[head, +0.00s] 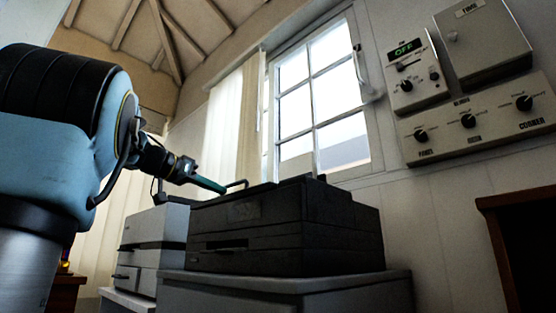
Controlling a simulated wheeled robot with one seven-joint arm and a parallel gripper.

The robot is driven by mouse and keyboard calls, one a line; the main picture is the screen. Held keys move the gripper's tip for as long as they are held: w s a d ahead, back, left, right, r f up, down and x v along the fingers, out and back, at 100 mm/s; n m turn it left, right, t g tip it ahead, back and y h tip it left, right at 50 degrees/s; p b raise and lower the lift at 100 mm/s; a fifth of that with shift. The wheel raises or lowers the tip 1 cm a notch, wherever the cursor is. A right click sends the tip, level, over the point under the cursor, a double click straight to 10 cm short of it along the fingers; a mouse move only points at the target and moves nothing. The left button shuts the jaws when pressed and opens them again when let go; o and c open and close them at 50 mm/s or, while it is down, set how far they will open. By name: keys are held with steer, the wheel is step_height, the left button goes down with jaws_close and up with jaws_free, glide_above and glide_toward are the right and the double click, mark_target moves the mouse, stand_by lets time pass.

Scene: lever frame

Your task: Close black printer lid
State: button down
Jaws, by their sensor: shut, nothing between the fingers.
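The black printer (285,228) stands on a grey cabinet in the middle of the head view. Its lid (255,199) shows only as the low upper edge of the body, seen from below, so I cannot tell whether it lies fully flat. My gripper (222,190) is shut and empty, with teal fingers pointing right and slightly down. It is at the height of the printer's upper left edge. A thin dark bent piece (237,184) shows just beyond the fingertips. I cannot tell whether the fingers touch the printer.
A light grey printer-like machine (152,240) stands close on the left. The grey cabinet (300,290) is below the black printer. A window (318,95) and curtain (232,115) are behind. Control boxes (470,125) hang on the right wall, above a brown wooden piece (515,215).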

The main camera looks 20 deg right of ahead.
steer(key=shift+a+f+b, duration=0.1)
steer(key=shift+f+b, duration=0.6)
steer(key=shift+f, duration=0.55)
steer(key=r+p+v, duration=0.1)
steer(key=p+v, duration=0.2)
steer(key=v, duration=0.8)
steer(key=shift+s+r, duration=0.2)
steer(key=shift+r, duration=0.1)
